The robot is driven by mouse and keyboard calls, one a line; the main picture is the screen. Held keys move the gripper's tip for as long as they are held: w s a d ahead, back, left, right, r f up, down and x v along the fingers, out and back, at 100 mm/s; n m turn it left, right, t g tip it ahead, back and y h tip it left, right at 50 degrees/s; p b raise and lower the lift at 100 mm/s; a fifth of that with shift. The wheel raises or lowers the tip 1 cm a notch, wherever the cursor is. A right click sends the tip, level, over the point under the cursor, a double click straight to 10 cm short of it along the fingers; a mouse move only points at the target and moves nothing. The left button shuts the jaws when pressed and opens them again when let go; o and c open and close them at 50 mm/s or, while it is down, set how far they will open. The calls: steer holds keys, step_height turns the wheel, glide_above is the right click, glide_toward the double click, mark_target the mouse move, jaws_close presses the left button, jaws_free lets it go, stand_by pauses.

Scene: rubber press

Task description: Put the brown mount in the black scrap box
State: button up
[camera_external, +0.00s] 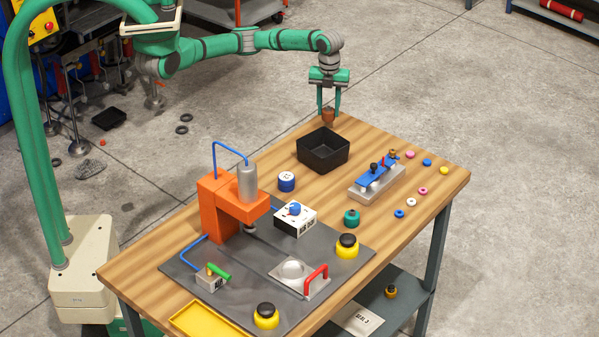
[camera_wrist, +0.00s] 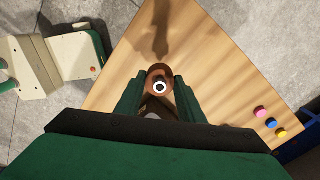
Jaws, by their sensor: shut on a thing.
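The brown mount (camera_external: 328,117) is a small reddish-brown piece between the fingertips of my gripper (camera_external: 328,108). My gripper points down and is shut on it, near the table's far corner. In the wrist view the brown mount (camera_wrist: 160,72) sits between the green fingers of my gripper (camera_wrist: 160,90), with a white ring and dark centre facing the camera. The black scrap box (camera_external: 323,158) is an open square box on the table, just in front of and below the mount in the external view. I cannot make the box out in the wrist view.
A blue clamp on a grey block (camera_external: 377,184) stands right of the box, with several small coloured discs beyond it. A blue-and-white cylinder (camera_external: 286,182) and an orange press (camera_external: 222,210) stand in front. Bare wooden table (camera_external: 375,135) lies right of the box.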

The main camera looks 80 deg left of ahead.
steer(key=s+r, duration=0.7)
steer(key=s, duration=0.5)
steer(key=s+d+m, duration=0.5)
steer(key=d+m, duration=0.4)
steer(key=d, duration=0.4)
glide_toward(323, 151)
steer(key=d, duration=0.1)
steer(key=s+d, duration=0.2)
steer(key=d, duration=0.1)
steer(key=shift+w+d+f, duration=0.1)
steer(key=shift+w+f, duration=0.4)
steer(key=shift+f, duration=0.15)
steer(key=shift+w+f, duration=0.15)
steer(key=shift+f, duration=0.75)
steer(key=shift+w+f, duration=0.1)
steer(key=shift+f, duration=0.8)
steer(key=shift+f, duration=0.15)
